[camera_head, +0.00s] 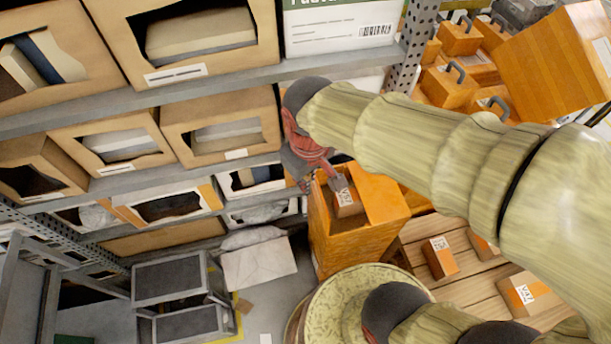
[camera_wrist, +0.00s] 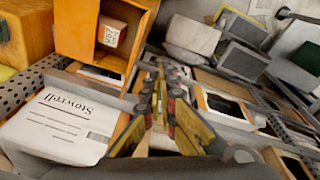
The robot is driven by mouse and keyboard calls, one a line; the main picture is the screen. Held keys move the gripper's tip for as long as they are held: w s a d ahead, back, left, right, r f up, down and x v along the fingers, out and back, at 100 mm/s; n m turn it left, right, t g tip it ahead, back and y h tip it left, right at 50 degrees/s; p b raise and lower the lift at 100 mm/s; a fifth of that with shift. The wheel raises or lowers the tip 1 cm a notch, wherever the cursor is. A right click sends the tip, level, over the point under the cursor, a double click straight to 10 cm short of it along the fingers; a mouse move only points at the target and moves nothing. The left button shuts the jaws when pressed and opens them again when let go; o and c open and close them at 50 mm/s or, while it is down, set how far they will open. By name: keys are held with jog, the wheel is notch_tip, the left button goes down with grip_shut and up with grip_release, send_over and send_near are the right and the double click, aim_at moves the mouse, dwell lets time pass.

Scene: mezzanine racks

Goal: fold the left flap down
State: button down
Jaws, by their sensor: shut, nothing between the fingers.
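An open orange box (camera_head: 350,243) stands below my arm in the head view, with a small white-labelled carton (camera_head: 347,200) inside. A flap (camera_head: 384,198) stands up on its right side; my gripper and arm partly hide the left side, so I cannot tell how the left flap lies. My gripper (camera_head: 330,172) is shut and empty, just above the box's upper left edge. In the wrist view my gripper (camera_wrist: 166,76) shows beside the orange box (camera_wrist: 82,32), with a gap or contact that I cannot tell. The carton (camera_wrist: 111,33) also shows there.
Grey rack shelves (camera_head: 200,85) with cardboard bins fill the left and top. Several orange crates (camera_head: 462,85) stand at upper right. Small cartons (camera_head: 440,257) lie on wooden slats at lower right. Grey floor (camera_head: 280,295) is partly clear.

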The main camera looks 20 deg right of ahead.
jog(key=w+a+f+n+g+h+p, duration=0.1)
jog(key=w+a+f+n+g+h, duration=0.1)
jog(key=w+a+f+n, duration=0.45)
jog(key=n+h+b, duration=0.1)
jog(key=n+b, duration=0.4)
jog(key=n, duration=0.2)
send_near(317, 192)
jog(key=shift+w+a+f, duration=0.2)
jog(key=shift+w+f, duration=0.1)
jog(key=shift+f, duration=0.45)
jog(key=shift+w+a+f, duration=0.15)
jog(key=shift+w+f, duration=0.15)
jog(key=shift+f, duration=0.45)
jog(key=shift+d+r+y+p, duration=0.2)
jog(key=shift+d+y+p, duration=0.1)
jog(key=shift+d+p, duration=0.25)
